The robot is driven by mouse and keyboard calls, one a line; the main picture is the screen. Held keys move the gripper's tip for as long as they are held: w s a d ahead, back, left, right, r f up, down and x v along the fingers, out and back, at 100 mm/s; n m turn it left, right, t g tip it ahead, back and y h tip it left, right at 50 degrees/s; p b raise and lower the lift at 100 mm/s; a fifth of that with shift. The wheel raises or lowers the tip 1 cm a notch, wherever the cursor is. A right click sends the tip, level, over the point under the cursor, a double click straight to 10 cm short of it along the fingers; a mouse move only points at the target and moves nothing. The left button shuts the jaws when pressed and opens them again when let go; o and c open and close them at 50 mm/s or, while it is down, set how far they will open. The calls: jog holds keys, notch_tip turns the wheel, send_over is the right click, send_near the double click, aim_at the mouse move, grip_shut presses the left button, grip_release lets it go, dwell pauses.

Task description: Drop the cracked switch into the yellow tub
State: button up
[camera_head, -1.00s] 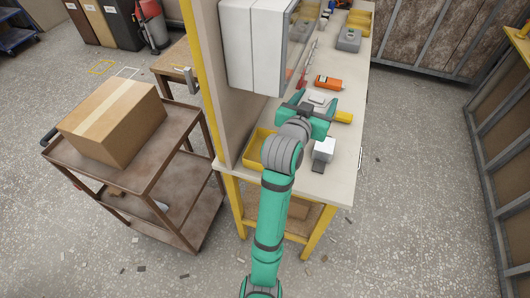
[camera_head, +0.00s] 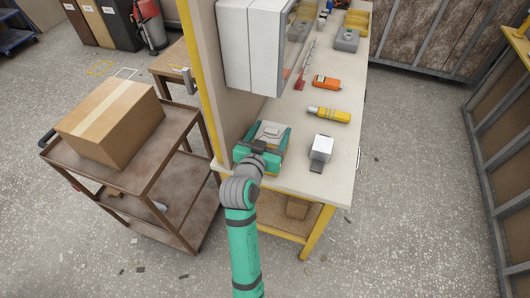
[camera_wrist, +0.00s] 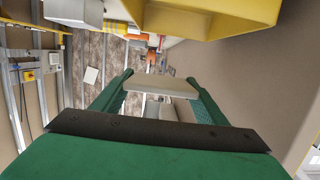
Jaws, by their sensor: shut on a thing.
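The cracked switch, a pale flat plate (camera_head: 271,131), is held between the green fingers of my gripper (camera_head: 268,137). It also shows in the wrist view (camera_wrist: 160,87), gripped at both sides; no crack can be made out. The yellow tub (camera_wrist: 225,22) is large and close at the top of the wrist view. In the head view my gripper is over the tub's place at the near left corner of the bench and hides nearly all of it. I cannot tell whether the switch is fully within the tub's rim.
On the bench (camera_head: 300,180) lie a white block-shaped device (camera_head: 321,149), a yellow tool (camera_head: 328,115), an orange device (camera_head: 326,82) and a red tool (camera_head: 300,80). A white wall box (camera_head: 253,50) and panel stand along the left. A cart with a carton (camera_head: 110,120) is further left.

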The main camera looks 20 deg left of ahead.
jog(key=shift+f, duration=0.8)
jog(key=o, duration=1.2)
jog(key=shift+c, duration=0.2)
jog(key=s+r, duration=0.2)
jog(key=s, duration=0.8)
jog(key=shift+s, duration=0.35)
